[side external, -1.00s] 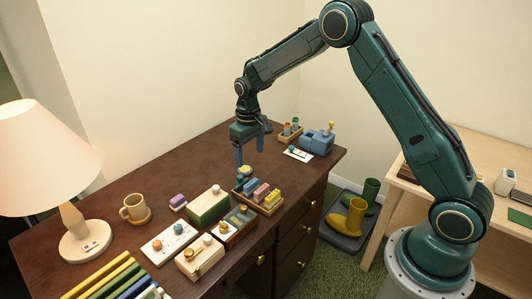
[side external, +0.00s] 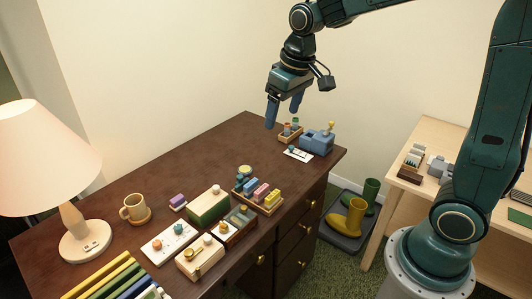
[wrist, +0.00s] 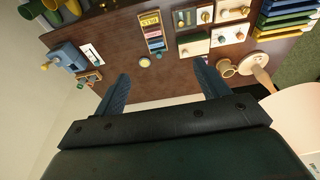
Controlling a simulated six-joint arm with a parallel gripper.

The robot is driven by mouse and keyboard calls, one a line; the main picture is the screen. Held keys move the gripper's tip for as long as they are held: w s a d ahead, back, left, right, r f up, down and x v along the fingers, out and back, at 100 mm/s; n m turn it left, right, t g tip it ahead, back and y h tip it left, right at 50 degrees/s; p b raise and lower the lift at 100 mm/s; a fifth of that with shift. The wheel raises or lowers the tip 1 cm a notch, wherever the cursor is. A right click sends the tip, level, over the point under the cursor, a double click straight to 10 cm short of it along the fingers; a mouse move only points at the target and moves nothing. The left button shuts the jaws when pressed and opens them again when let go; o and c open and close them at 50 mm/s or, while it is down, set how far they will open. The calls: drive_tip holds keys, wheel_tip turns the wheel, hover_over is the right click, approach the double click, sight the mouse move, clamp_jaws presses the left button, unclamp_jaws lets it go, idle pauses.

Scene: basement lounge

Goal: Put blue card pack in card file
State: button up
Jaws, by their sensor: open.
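A small open wooden tray (side external: 268,211) on the dark desk holds a row of coloured packs. A blue pack (side external: 249,187) sits in it beside pink and yellow ones. The tray also shows in the wrist view (wrist: 147,14). A wooden box with upright cards (side external: 412,160), which looks like the card file, stands on the pale table at right. My gripper (side external: 283,110) is open and empty, high above the far part of the desk. In the wrist view its two fingers (wrist: 161,76) are spread, with nothing between them.
A blue-grey device (side external: 317,141) and a small bottle rack (side external: 290,133) stand at the desk's far end. A green-sided box (side external: 208,206), a mug (side external: 134,209) and a lamp (side external: 75,210) crowd the near side. The desk's back middle is clear.

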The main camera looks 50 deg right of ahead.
drive_tip(key=s+a+r+t, duration=0.1)
drive_tip(key=s, duration=0.9)
drive_tip(key=s+a+r+t, duration=0.1)
drive_tip(key=s+r+t, duration=0.1)
drive_tip(key=s, duration=0.8)
drive_tip(key=shift+s, duration=0.3)
